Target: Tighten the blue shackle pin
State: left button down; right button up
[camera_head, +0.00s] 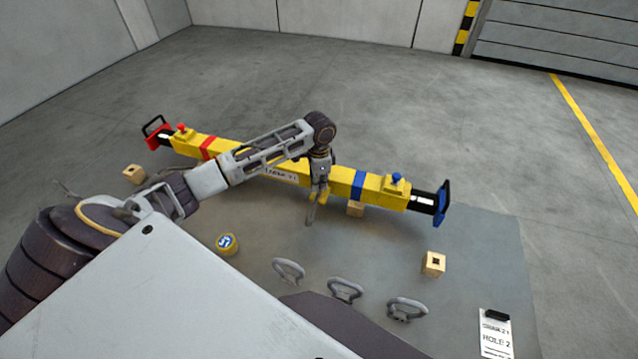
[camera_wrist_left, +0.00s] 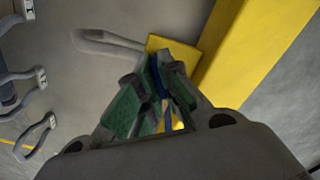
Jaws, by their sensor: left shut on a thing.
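My left gripper (camera_head: 319,180) is at the near side of the yellow beam (camera_head: 340,184), around its middle. In the left wrist view its green-padded fingers (camera_wrist_left: 155,98) are shut on the slim blue shackle pin (camera_wrist_left: 157,72), partly hidden between them. A grey shackle loop (camera_wrist_left: 105,40) sticks out beside a yellow block (camera_wrist_left: 172,46) just beyond the fingers. In the head view the pin is hidden by the gripper, and a grey shackle (camera_head: 311,211) shows below it. My right gripper is not in view.
Several loose grey shackles (camera_head: 345,290) lie on the mat (camera_head: 470,260). Wooden blocks (camera_head: 433,263), a round yellow item (camera_head: 227,243) and a card reading "HOLE 2" (camera_head: 495,337) are nearby. The beam has red (camera_head: 157,132) and blue (camera_head: 443,203) ends. Floor beyond it is clear.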

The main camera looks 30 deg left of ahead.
pick_arm(q)
jog(key=m, duration=0.6)
jog(key=shift+w+a+r+m, duration=0.1)
jog(key=shift+w+r+m, duration=0.15)
jog(key=shift+m, duration=0.15)
dwell(0.4)
jog(key=c, duration=1.6)
grip_release()
jog(key=shift+s, duration=0.1)
jog(key=shift+f, duration=0.1)
jog(key=shift+s, duration=0.1)
notch_tip(320, 180, up, 12)
jog(key=shift+f, duration=0.1)
